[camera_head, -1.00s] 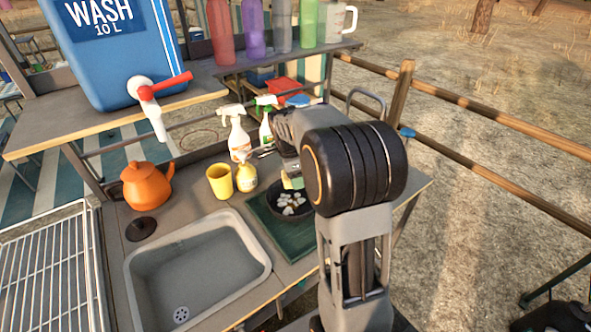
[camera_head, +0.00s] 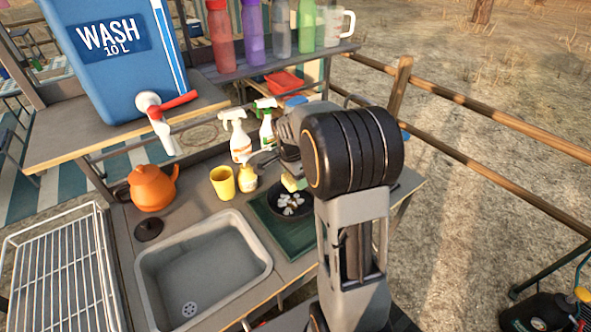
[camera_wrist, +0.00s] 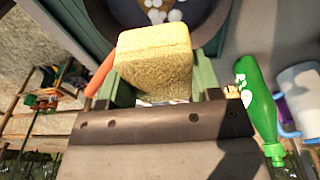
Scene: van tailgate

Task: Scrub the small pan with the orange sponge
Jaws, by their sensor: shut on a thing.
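The small dark pan (camera_head: 274,201) sits on a green mat (camera_head: 296,240) right of the sink, with several pale bits inside. My gripper (camera_wrist: 160,80) is shut on a sponge (camera_wrist: 154,48) that looks yellow, not orange. In the head view the sponge (camera_head: 293,182) is tilted at the pan's far side; whether it touches the pan is unclear. In the wrist view the pan (camera_wrist: 212,22) is beyond the sponge, partly hidden by it. An orange bar (camera_wrist: 101,73) beside the left finger may be the pan's handle. My arm hides the pan's right side.
A grey sink (camera_head: 205,262) lies left of the mat. A yellow cup (camera_head: 222,183), a yellow bottle (camera_head: 247,178) and spray bottles (camera_head: 239,140) stand close behind the pan. An orange kettle (camera_head: 152,188), wire rack (camera_head: 62,270) and blue water tank (camera_head: 115,60) are at left.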

